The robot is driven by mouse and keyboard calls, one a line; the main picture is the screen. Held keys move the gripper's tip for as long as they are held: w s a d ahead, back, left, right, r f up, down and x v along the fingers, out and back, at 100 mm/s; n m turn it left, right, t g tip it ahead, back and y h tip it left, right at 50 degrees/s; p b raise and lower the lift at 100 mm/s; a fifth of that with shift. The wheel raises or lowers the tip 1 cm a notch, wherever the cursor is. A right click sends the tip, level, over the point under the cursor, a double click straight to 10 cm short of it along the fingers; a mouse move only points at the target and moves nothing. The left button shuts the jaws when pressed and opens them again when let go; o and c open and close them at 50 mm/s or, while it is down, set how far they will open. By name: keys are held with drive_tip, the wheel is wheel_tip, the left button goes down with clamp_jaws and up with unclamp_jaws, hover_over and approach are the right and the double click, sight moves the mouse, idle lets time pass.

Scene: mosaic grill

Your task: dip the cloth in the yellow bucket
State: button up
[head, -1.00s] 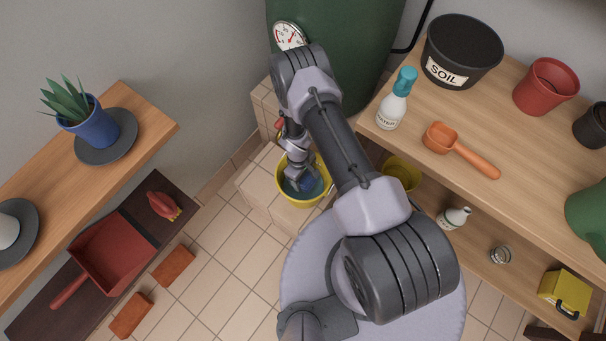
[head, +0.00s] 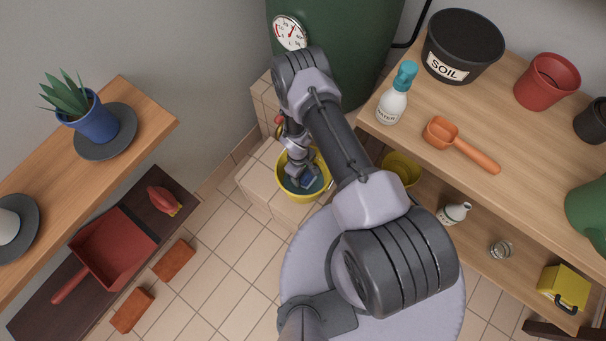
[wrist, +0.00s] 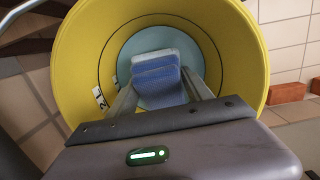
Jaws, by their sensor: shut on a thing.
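The yellow bucket (head: 281,187) stands on a tiled ledge, with blue-grey water inside. In the wrist view its yellow wall (wrist: 75,60) surrounds my gripper's fingers, and the round water surface (wrist: 135,50) lies at the bottom. My gripper (head: 303,177) reaches down into the bucket. It is shut on the folded blue cloth (wrist: 158,78), which also shows in the head view (head: 308,181). The cloth is over or at the water; I cannot tell whether it touches it.
The tiled ledge (head: 262,200) holds the bucket beside a green tank (head: 345,60) with a gauge. A shelf at right carries a soil pot (head: 462,45), a spray bottle (head: 393,98) and an orange scoop (head: 460,145). A red dustpan (head: 108,250) lies at left.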

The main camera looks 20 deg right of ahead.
wheel_tip(320, 180, up, 17)
drive_tip(key=p, duration=1.2)
idle(0.6)
